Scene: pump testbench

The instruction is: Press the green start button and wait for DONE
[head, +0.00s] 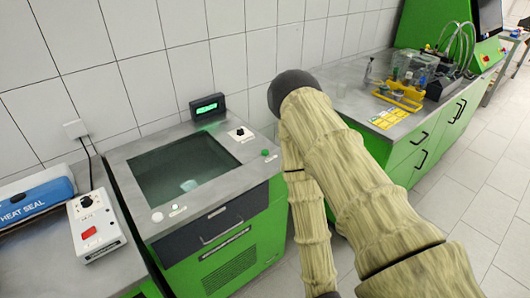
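A green button (265,153) sits on the right edge of the steel top of a green bench unit. A small dark display (207,106) with a lit green screen stands at the back of that unit; its text is too small to read. My gripper is not in view; my sleeved arm bends at a dark joint and runs down out of the bottom of the picture, right of the unit. Nothing of my arm touches the button in this view.
The unit has a sunken dark window (150,175), a black knob (240,132) and a white round button (157,217). A white control box (95,228) and blue heat sealer (35,199) stand left. A bench (345,98) with yellow fixtures stands right, partly behind my arm.

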